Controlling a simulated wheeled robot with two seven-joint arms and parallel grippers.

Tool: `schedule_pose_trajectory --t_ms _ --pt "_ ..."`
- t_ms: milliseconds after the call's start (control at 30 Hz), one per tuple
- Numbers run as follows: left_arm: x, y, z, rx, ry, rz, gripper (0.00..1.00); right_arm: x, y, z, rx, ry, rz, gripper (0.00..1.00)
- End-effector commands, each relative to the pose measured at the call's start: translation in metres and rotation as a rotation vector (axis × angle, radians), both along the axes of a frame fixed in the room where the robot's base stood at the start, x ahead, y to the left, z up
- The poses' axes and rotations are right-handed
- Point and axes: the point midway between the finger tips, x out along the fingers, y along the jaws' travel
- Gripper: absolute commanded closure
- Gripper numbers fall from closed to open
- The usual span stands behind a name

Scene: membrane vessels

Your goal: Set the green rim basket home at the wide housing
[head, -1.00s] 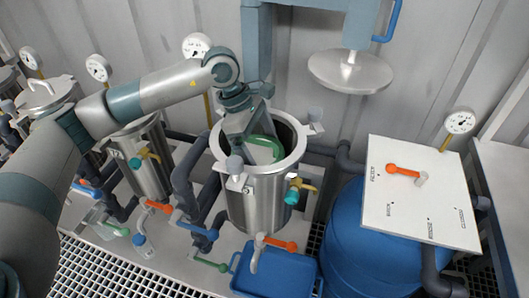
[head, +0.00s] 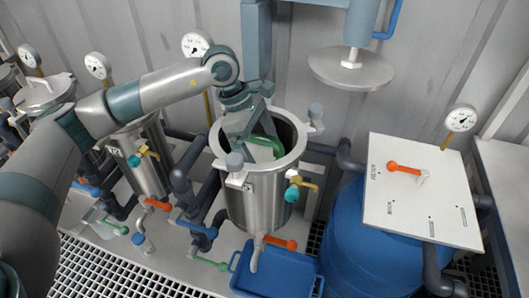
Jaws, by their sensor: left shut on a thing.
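The wide housing (head: 258,205) is an open steel vessel in the middle of the head view, with clamps on its rim. The green rim basket (head: 268,146) shows only as a green edge inside the housing's mouth, tilted. Its lower part is hidden by the wall. My left gripper (head: 250,135) reaches down into the mouth from the upper left and is shut on the basket's rim. Its fingertips are partly hidden. My right gripper is not in view.
A round steel lid (head: 350,70) hangs on a blue-grey post at the upper right. A blue tray (head: 275,275) lies below the housing. A blue drum with a white panel (head: 420,190) stands at the right. A narrower closed vessel (head: 140,160) stands at the left.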

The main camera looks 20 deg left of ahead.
Motion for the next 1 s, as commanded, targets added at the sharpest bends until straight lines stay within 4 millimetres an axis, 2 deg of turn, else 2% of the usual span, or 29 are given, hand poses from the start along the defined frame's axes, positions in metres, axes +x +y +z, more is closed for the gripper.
schedule_pose_trajectory --t_ms 667,700,1000 --pt "0.0000 -0.0004 -0.0025 -0.001 0.000 -0.001 0.65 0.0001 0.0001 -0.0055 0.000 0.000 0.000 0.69" --pt "-0.0001 -0.0004 -0.0027 0.000 0.000 -0.001 0.00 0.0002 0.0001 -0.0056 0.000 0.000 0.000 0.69" --pt "-0.0004 0.0000 -0.0034 0.001 0.002 -0.001 0.00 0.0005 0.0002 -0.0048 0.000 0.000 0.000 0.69"
